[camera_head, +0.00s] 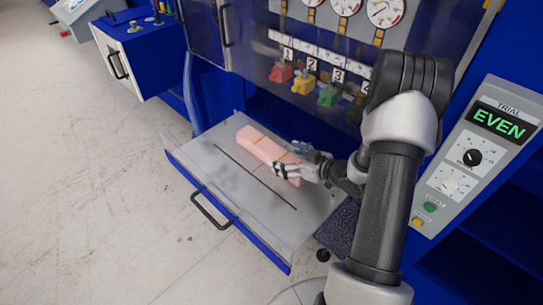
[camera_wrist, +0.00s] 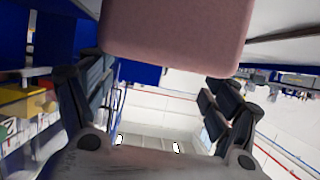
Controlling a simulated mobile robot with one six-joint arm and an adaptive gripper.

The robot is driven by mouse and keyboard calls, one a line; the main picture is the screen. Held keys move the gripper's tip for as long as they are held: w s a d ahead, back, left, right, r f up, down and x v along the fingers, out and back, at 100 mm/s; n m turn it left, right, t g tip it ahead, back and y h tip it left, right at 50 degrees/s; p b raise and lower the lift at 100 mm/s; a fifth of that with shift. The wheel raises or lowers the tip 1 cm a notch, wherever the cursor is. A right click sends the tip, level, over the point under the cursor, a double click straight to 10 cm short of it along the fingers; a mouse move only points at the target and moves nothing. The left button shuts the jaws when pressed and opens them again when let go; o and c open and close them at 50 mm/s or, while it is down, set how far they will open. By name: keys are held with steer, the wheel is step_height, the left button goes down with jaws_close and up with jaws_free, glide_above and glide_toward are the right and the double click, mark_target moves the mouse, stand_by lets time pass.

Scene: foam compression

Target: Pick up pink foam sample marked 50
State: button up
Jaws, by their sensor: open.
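A long pink foam sample (camera_head: 262,146) lies on the grey pull-out tray (camera_head: 215,165). Thin tan lines cross its top; no number is readable on it. My gripper (camera_head: 288,161) is at the block's right end, with its fingers spread on either side of it. In the wrist view, the pink foam's end face (camera_wrist: 178,35) fills the top middle, and the two dark fingers of my gripper (camera_wrist: 160,88) stand apart, to its left and right. I cannot tell whether either finger touches the foam. My gripper partly hides the block's right end.
Behind the tray is a blue machine with dial gauges (camera_head: 345,5) and several coloured pieces under numbered labels (camera_head: 287,54). A panel reading "EVEN" (camera_head: 500,122) stands at the right. The tray has a black handle (camera_head: 211,211) and a dark slot. Open floor lies left.

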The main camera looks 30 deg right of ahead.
mark_target(274, 150)
steer(key=x, duration=0.2)
steer(key=b+x, duration=0.1)
steer(key=x, duration=0.3)
steer(key=shift+w+d+r+b, duration=0.1)
steer(key=shift+w+d+b, duration=0.15)
steer(key=shift+w+b, duration=0.15)
steer(key=c, duration=1)
steer(key=shift+r, duration=0.1)
steer(key=shift+c, duration=0.2)
